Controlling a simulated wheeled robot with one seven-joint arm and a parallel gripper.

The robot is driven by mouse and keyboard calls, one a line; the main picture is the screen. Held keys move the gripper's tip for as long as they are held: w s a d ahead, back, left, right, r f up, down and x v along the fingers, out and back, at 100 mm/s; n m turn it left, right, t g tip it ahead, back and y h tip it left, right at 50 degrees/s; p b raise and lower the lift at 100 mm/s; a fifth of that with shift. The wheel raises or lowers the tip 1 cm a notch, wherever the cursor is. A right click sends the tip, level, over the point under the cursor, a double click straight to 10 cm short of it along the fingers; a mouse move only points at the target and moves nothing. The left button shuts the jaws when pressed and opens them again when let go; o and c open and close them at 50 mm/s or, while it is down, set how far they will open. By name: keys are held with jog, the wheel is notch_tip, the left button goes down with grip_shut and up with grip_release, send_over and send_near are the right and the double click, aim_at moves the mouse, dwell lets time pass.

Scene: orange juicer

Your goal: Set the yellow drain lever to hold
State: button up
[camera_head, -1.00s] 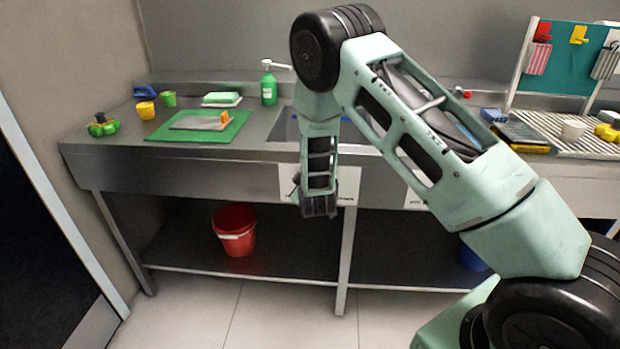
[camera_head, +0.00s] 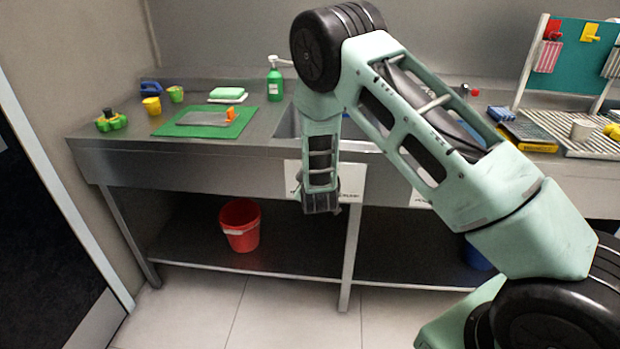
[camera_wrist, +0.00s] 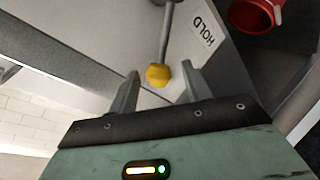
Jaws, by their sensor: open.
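The yellow drain lever knob (camera_wrist: 158,75) shows in the wrist view, at the end of a grey metal rod (camera_wrist: 166,35). A white plate (camera_wrist: 195,45) behind it carries a label (camera_wrist: 203,32) reading HOLD, to the right of the rod. My gripper (camera_wrist: 158,84) is open, with one finger on each side of the knob in this view. I cannot tell whether either finger touches it. In the head view my gripper (camera_head: 320,207) hangs in front of the counter's front panel by the white plate (camera_head: 350,182). The lever is hidden there behind my arm.
A red bucket (camera_head: 240,226) stands on the lower shelf (camera_head: 200,255). The steel counter (camera_head: 180,150) above holds a green board (camera_head: 210,125), a soap bottle (camera_head: 274,84) and cups. A counter leg (camera_head: 351,250) stands close to the right of my gripper.

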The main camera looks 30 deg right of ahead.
jog(key=b+v, duration=0.1)
jog(key=v, duration=1.6)
jog(key=shift+s, duration=0.2)
jog(key=shift+a, duration=0.1)
